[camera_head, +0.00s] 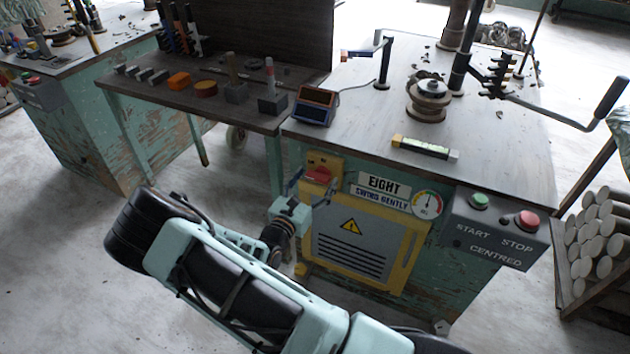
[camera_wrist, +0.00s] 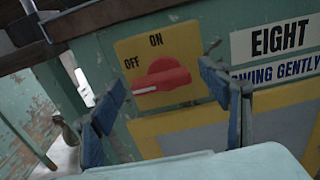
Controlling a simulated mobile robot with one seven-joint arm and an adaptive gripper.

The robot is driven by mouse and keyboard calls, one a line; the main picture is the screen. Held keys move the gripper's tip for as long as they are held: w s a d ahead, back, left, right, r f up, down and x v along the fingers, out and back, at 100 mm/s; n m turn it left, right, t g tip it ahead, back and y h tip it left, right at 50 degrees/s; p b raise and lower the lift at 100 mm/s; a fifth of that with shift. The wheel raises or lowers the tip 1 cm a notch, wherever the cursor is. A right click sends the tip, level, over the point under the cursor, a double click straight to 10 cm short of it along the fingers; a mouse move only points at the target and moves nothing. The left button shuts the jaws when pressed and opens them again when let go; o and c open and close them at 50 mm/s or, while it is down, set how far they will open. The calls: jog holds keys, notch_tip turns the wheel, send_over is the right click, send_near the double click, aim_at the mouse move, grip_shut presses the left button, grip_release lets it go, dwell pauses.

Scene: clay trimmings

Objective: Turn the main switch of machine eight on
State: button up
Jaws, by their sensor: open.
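The main switch of machine eight is a red rotary knob (camera_head: 317,175) on a yellow plate (camera_head: 333,163), left of the EIGHT sign (camera_head: 384,184). The knob also shows in the wrist view (camera_wrist: 163,75). OFF is printed to its left and ON above it. The knob's white-marked end points left, on the OFF side. My gripper (camera_head: 308,190) is open in front of the switch. In the wrist view its blue-padded fingers (camera_wrist: 163,100) stand apart, one to the left and one to the right of the knob. I see no contact with the knob.
A yellow-framed vent panel (camera_head: 352,245) lies below the switch. The green START button (camera_head: 478,201) and red STOP button (camera_head: 527,220) are to the right. A side table (camera_head: 225,118) with small blocks stands at the left. A crank handle (camera_head: 610,97) sticks out at the right.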

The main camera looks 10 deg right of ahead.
jog(key=shift+c, duration=0.6)
jog(key=c, duration=1)
jog(key=shift+c, duration=0.2)
jog(key=m+p, duration=0.1)
jog(key=m, duration=0.3)
jog(key=shift+r, duration=0.15)
jog(key=m, duration=0.5)
jog(key=shift+s+d, duration=0.15)
jog(key=shift+d, duration=0.05)
jog(key=m, duration=0.4)
jog(key=shift+s+d+m+b, duration=0.1)
jog(key=shift+m+b, duration=0.3)
jog(key=shift+d+m+b, duration=0.1)
jog(key=shift+m+b, duration=0.6)
jog(key=shift+m, duration=1.3)
jog(key=shift+s, duration=0.1)
